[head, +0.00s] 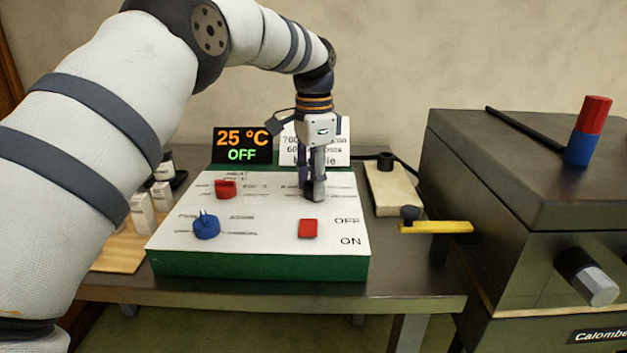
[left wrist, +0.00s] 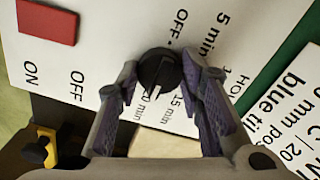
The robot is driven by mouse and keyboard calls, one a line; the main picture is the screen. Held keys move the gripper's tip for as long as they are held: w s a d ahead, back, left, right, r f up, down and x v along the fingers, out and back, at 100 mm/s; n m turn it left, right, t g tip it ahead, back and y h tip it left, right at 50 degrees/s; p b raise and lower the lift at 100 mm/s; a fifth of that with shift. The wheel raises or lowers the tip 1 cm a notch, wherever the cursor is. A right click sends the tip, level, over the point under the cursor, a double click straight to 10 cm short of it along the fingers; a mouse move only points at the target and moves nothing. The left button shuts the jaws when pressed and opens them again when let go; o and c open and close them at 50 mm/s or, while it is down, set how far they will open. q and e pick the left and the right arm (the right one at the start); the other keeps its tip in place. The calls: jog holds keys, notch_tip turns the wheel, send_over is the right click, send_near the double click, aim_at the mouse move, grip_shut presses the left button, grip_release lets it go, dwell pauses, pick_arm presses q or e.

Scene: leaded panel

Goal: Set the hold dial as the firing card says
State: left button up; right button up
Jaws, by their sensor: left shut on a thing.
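The hold dial (left wrist: 157,72) is a round black knob on the white panel (head: 260,240). In the left wrist view its white mark points down, toward a partly hidden label ending in "0 min"; "OFF", "5 min" and "15 min" also show around it. My left gripper (head: 314,192) points down over the panel's right back part, its fingers (left wrist: 160,90) shut on the dial's sides. My right gripper is out of view.
The display (head: 242,146) reads "25 °C OFF". A red knob (head: 226,189), a blue knob (head: 206,226) and a red square switch (head: 308,228) by OFF/ON share the panel. A dark kiln (head: 480,220) with a yellow lever (head: 436,227) stands right. Small white boxes (head: 143,214) stand left.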

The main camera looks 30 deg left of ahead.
pick_arm(q)
jog(key=shift+d+f, duration=0.1)
jog(key=shift+f, duration=0.1)
jog(key=o, duration=1.2)
jog(key=shift+c, duration=0.2)
jog(key=shift+r, duration=0.1)
jog(key=shift+r, duration=0.1)
notch_tip(320, 180, up, 7)
jog(key=shift+r, duration=0.15)
